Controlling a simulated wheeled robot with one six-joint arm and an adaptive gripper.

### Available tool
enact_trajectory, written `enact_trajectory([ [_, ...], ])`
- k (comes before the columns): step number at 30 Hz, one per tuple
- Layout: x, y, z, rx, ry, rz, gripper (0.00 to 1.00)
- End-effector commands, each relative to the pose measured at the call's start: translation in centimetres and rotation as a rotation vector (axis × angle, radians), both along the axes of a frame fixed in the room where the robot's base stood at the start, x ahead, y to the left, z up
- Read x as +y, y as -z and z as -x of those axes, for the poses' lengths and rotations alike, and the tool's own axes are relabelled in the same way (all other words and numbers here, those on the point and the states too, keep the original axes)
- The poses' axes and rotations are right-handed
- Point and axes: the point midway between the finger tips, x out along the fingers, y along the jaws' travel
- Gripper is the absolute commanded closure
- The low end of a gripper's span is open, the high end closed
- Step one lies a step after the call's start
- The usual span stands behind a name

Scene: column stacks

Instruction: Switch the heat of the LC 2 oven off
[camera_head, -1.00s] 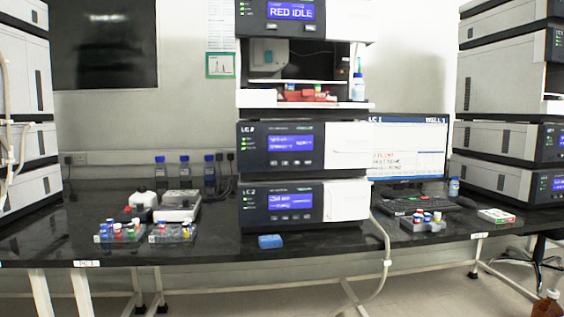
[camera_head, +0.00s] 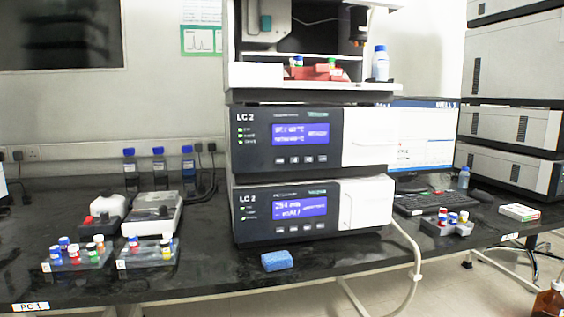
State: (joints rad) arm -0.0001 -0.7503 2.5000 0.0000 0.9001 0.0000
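The LC 2 stack stands on the black bench in the middle of the view. Its upper visible module (camera_head: 255,165), labelled LC 2, has a dark front with a blue display (camera_head: 301,134) that seems to show temperatures in °C. A row of small buttons (camera_head: 301,160) sits under the display, and small green lights are at the left. A white door (camera_head: 370,138) is at its right. The lower LC 2 module (camera_head: 248,228) has a display that seems to read 254 nm. Button labels are too small to read. My gripper is not in view.
A blue sponge (camera_head: 277,261) lies on the bench (camera_head: 210,285) before the stack. Vial racks (camera_head: 75,260) stand at the left, with another vial rack (camera_head: 447,225) at the right. A pale tube (camera_head: 412,255) hangs over the front edge. Another stack (camera_head: 515,130) is at the right.

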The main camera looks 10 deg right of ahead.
Motion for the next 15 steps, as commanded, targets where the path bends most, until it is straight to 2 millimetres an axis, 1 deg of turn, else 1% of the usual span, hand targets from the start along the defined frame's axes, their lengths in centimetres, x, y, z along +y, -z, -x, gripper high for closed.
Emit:
enact_trajectory([
  [11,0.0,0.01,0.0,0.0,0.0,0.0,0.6],
  [12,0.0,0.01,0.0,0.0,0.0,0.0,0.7],
  [14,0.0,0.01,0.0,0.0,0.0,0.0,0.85],
  [15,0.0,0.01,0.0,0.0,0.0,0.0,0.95],
])
